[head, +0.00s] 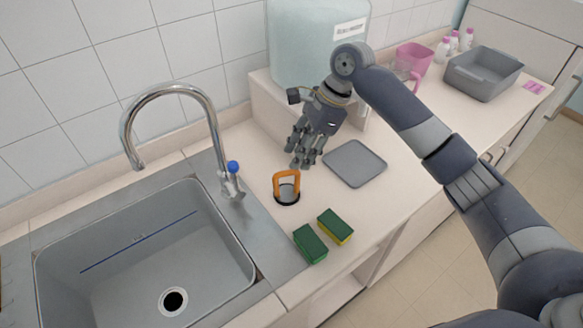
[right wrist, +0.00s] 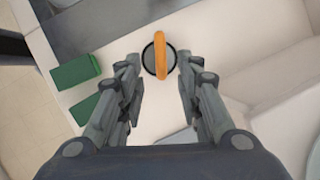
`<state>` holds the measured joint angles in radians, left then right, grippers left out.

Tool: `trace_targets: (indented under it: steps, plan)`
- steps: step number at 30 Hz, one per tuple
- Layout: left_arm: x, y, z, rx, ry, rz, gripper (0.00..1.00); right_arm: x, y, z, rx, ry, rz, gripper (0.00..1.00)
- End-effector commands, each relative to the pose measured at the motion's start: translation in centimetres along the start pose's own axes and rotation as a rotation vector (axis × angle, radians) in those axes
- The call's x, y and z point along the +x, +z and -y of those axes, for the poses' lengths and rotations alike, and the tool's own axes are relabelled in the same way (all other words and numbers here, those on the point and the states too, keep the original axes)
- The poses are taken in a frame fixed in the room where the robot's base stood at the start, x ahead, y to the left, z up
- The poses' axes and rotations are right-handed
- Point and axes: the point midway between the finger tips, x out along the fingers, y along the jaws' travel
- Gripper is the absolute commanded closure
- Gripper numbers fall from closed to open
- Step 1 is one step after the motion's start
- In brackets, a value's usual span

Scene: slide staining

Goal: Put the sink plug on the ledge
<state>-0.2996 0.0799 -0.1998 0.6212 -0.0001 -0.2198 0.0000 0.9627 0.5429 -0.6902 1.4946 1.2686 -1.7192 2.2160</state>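The sink plug (head: 287,188) stands upright on the counter to the right of the sink, with an orange loop handle on a dark round base. In the right wrist view the plug (right wrist: 159,60) lies just beyond and between the fingertips. My right gripper (head: 304,165) is above the counter just behind the plug, pointing down toward it. In the right wrist view my right gripper (right wrist: 157,68) is open, with nothing held. A raised white ledge (head: 262,97) runs behind the counter under a large water tank. My left gripper is not in view.
The grey sink (head: 200,262) with its drain and a tall faucet (head: 215,135) is at left. Two green-yellow sponges (head: 310,244) lie in front of the plug. A grey square mat (head: 355,164), pink jug (head: 412,60) and grey tub (head: 483,78) are to the right.

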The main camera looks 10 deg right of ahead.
Motion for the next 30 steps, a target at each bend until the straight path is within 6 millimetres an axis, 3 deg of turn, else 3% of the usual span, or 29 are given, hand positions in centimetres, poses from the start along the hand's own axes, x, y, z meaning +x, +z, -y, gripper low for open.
trace_targets:
  steps: [3, 9, 30]
  plan:
    - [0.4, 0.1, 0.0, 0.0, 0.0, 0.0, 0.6, -2.2, 0.0, 0.1, -0.001, -0.003, 0.0, 0.67]
    - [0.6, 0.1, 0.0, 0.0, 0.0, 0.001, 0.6, -4.2, 0.0, 0.0, 0.001, 0.0, 0.0, 0.67]
    - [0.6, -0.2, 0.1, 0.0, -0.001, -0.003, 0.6, -4.5, 0.0, 0.0, 0.0, 0.001, 0.0, 0.67]
